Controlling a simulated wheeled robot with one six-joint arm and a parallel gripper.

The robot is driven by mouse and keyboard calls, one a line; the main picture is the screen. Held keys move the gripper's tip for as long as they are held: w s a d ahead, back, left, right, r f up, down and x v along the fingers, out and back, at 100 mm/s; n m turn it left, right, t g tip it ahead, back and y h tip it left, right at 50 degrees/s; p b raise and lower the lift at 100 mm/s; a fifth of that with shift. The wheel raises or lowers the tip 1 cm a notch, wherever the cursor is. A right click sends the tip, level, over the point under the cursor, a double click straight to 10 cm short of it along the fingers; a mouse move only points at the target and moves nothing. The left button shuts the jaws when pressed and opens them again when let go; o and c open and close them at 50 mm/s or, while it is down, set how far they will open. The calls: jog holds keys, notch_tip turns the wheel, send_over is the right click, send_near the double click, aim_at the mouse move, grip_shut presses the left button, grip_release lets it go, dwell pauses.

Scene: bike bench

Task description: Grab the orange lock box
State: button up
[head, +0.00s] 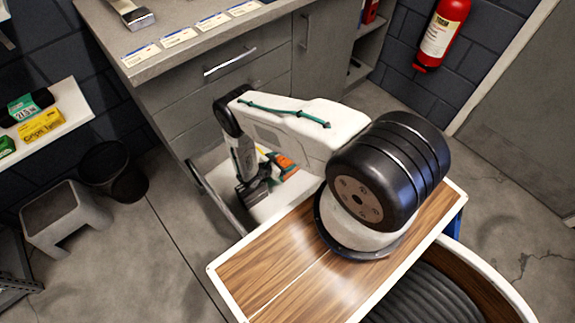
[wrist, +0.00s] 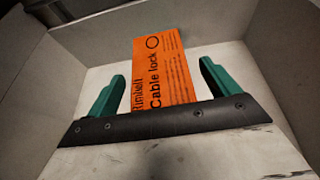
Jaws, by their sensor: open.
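The orange lock box (wrist: 163,68) lies inside an open drawer, with "Cable lock" printed on its face. In the wrist view it sits between and beyond the two green fingers of my gripper (wrist: 163,85). The fingers are spread apart, with gaps between them and the box. The dark gripper bar hides the near end of the box. In the head view a small part of the orange box (head: 284,161) shows beside my arm, and my gripper (head: 252,190) reaches down into the drawer.
A black bin (head: 112,172) and a grey step stool (head: 65,217) stand on the floor at the left. A fire extinguisher (head: 441,32) hangs at the back right.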

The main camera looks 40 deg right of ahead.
jog(key=c, duration=1.8)
jog(key=shift+r, duration=0.1)
jog(key=shift+c, duration=0.2)
